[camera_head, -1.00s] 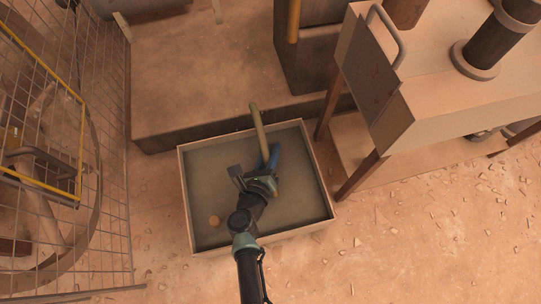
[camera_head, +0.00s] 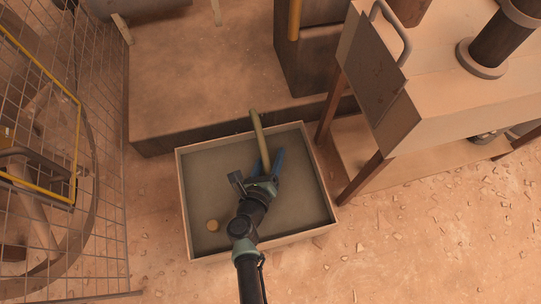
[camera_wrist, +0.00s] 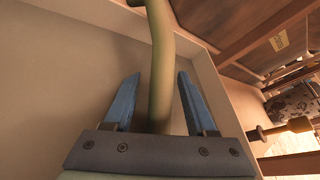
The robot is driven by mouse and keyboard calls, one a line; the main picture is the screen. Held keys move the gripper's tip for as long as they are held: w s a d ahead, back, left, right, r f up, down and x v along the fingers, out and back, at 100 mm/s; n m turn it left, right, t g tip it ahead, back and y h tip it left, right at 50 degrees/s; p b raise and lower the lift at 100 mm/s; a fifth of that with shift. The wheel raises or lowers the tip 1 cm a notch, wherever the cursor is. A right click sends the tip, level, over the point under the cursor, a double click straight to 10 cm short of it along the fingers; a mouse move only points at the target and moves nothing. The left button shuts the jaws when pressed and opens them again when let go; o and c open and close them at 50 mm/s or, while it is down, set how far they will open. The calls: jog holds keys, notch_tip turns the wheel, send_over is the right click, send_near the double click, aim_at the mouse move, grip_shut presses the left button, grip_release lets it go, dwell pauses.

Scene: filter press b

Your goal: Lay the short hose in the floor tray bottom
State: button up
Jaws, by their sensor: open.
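The short hose (camera_head: 259,135) is olive-green and slightly bent. In the head view its far end shows beyond the back rim of the floor tray (camera_head: 330,205), and its near part is over the tray, hidden by my gripper. My gripper (camera_head: 268,160) is over the tray, its blue fingers spread. In the wrist view the hose (camera_wrist: 160,60) runs between the open fingers (camera_wrist: 157,82) with a gap on both sides. It crosses the tray's rim at the top of that view. I cannot tell whether its near end touches the tray bottom.
A wire mesh guard (camera_head: 100,200) stands left. A low plinth (camera_head: 200,85) is behind the tray. A machine on brown legs (camera_head: 362,180) stands close right. Rubble-strewn floor lies in front.

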jog(key=shift+r, duration=0.2)
jog(key=p+v, duration=0.6)
jog(key=v, duration=0.6)
